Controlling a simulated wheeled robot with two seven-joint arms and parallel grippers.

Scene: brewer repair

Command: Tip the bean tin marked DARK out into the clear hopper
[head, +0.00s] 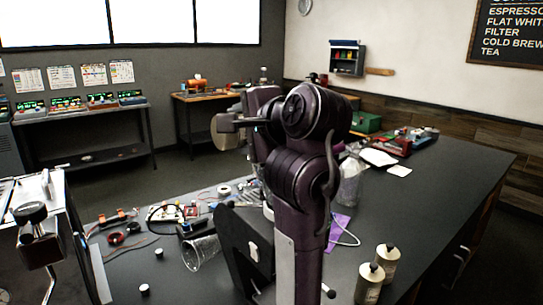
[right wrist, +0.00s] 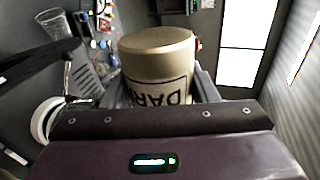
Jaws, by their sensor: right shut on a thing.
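The cream tin marked DARK (right wrist: 157,62) is between the fingers of my right gripper (right wrist: 160,88), which is shut on it. Its lettering appears upside down in the right wrist view. In the head view the tin (head: 219,136) is raised above the table, partly behind my right gripper (head: 238,121). A clear, flared vessel (head: 201,253) leans beside a black stand on the near table; a taller clear container (head: 350,183) stands farther right, partly behind my arm. I cannot tell which is the hopper. My left gripper is not in view.
The dark table (head: 430,190) has free room on its right side. Small parts and cables (head: 165,213) lie at the left. A metal machine with a black knob (head: 36,225) stands at the lower left.

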